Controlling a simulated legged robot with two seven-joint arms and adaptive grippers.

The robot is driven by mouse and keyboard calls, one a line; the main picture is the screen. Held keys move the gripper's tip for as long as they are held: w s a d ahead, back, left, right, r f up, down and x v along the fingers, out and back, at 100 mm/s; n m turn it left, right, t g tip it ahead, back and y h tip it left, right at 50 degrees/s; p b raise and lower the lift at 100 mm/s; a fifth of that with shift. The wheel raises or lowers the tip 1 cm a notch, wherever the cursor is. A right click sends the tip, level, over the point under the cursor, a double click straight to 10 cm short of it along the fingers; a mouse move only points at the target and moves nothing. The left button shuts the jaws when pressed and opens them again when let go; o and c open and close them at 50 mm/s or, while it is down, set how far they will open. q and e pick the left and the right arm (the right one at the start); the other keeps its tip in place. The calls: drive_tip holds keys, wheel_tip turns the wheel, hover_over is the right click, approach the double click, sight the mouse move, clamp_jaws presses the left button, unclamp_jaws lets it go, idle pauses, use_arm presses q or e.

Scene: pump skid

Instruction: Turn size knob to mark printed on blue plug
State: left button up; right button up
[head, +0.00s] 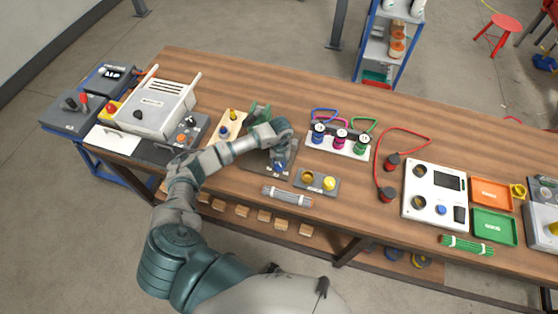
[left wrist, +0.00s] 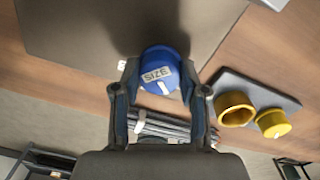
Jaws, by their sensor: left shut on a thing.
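The blue size knob (head: 279,167) sits on a dark plate (head: 257,158) on the bench. In the left wrist view the knob (left wrist: 160,72) shows a "SIZE" label and a short white line on its near side. My left gripper (left wrist: 160,80) is shut on the knob, one finger on each side; in the head view the gripper (head: 281,152) is over it. The blue plug (head: 319,131) stands upright at the left end of a white rack, with a blue cable loop. Its printed mark is too small to read. My right gripper is not in view.
A magenta plug (head: 340,137) and a green plug (head: 361,145) share the rack. A grey plate with two yellow round parts (head: 329,183) and a grey bundle of rods (head: 287,196) lie close to the knob. A white panel (head: 434,194) stands further right.

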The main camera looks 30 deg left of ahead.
use_arm(q)
drive_tip(key=shift+n+p, duration=0.45)
drive_tip(key=shift+n, duration=0.75)
drive_tip(key=o, duration=1.1)
drive_tip(key=shift+o, duration=0.2)
wheel_tip(320, 180, up, 12)
drive_tip(key=shift+w, duration=0.2)
drive_tip(key=shift+f, duration=0.1)
